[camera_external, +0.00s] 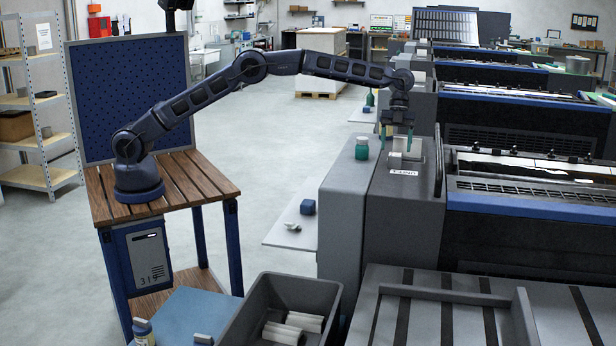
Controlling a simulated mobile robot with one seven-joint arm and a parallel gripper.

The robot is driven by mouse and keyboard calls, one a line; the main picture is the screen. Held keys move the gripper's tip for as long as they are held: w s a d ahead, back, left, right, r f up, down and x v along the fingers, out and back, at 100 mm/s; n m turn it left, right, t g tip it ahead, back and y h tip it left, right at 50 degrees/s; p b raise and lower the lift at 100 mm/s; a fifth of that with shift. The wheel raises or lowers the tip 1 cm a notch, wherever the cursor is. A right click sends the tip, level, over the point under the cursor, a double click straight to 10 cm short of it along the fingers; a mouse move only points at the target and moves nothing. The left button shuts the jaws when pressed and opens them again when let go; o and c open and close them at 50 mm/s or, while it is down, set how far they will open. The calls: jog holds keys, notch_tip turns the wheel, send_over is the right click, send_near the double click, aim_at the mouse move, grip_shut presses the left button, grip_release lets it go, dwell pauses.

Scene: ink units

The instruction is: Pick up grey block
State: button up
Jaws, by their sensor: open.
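My gripper (396,137) points down above the top of the grey press unit, its two greenish fingers apart. A pale grey block-like piece (401,144) stands just below and partly between the fingers, at a light grey holder (413,153). I cannot tell whether the fingers touch it or if it is a separate block. Another small grey block-shaped piece (203,339) shows at the bottom edge of the picture, by the blue surface, far from my gripper and partly cut off.
A green jar (362,149) with a pale lid stands left of my gripper. A blue block (308,207) and a small metallic item (292,227) lie on a white side shelf (285,236). A dark bin (255,296) holds several pale cylinders. A green bottle (370,98) stands behind.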

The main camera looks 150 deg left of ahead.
aim_at(395, 154)
jog(key=shift+x, duration=2.65)
jog(key=c, duration=1.1)
jog(key=shift+o, duration=0.2)
jog(key=shift+r, duration=0.15)
